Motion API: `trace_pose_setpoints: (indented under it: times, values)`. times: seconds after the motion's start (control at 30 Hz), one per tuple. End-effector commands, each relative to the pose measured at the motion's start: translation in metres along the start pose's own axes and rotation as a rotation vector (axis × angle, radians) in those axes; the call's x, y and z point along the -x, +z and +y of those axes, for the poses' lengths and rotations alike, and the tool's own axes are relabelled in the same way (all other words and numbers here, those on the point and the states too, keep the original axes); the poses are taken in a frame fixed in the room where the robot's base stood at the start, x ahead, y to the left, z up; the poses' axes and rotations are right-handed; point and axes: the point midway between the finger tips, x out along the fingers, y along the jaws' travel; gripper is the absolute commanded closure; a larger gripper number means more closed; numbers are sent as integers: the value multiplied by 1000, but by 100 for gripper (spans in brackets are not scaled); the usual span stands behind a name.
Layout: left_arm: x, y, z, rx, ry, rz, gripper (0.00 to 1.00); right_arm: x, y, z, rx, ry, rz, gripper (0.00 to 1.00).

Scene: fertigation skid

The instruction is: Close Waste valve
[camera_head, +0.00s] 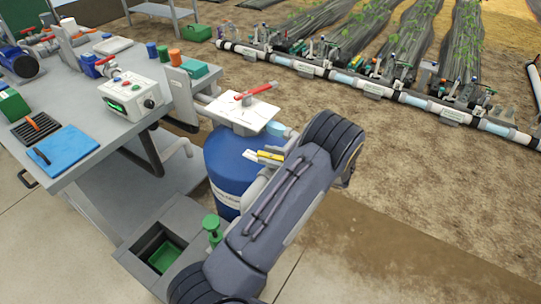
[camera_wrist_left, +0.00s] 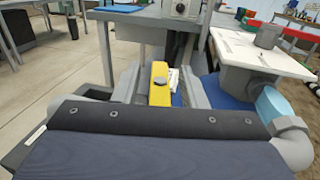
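A yellow lever handle (camera_head: 270,155) shows beside the blue tank (camera_head: 228,165) in the head view. I take it to be the Waste valve's handle, but I can read no label naming it. In the left wrist view the yellow handle (camera_wrist_left: 160,88) points away from the camera, with a dark spot on top and a small white tag beside it. My left gripper (camera_wrist_left: 161,72) is open, its grey fingers on either side of the handle with gaps visible. In the head view, my own forearm and wrist hide most of the gripper and the valve body. My right gripper is not in view.
A red lever (camera_head: 257,91) sits above a white plate (camera_head: 236,112) on the tank. A green valve (camera_head: 212,226) stands beside a grey drain box (camera_head: 183,214). The bench (camera_head: 97,165) with a control box (camera_head: 131,95) is at left. Open soil lies right.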

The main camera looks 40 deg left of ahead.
Motion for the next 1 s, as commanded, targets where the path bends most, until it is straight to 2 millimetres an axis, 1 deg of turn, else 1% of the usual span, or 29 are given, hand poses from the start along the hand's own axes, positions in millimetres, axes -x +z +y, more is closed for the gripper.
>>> trace_pose_setpoints:
  times: [0.13, 0.17, 0.4, 0.43, 0.47, 0.6, 0.8, 0.9, 1.0]
  values:
    - [0, 0, 0, 0, 0, 0, 62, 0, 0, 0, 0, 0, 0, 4]
    - [0, 0, 0, 0, 0, 0, 63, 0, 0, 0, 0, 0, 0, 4]
    - [0, 0, 0, 1, 0, 0, 95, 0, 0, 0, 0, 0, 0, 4]
    - [0, 0, 0, 1, 0, 0, 98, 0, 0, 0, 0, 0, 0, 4]
    - [0, 0, 0, 1, 0, 0, 100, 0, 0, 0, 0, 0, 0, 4]
    - [1, 2, 0, 0, -19, -1, 100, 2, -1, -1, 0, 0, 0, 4]
    - [1, 3, 0, -4, -181, -3, 100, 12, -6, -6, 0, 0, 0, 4]
    - [1, 1, 0, -2, -231, -2, 100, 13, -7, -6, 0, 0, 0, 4]
    - [1, 0, 0, -1, -243, 1, 100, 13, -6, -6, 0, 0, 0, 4]
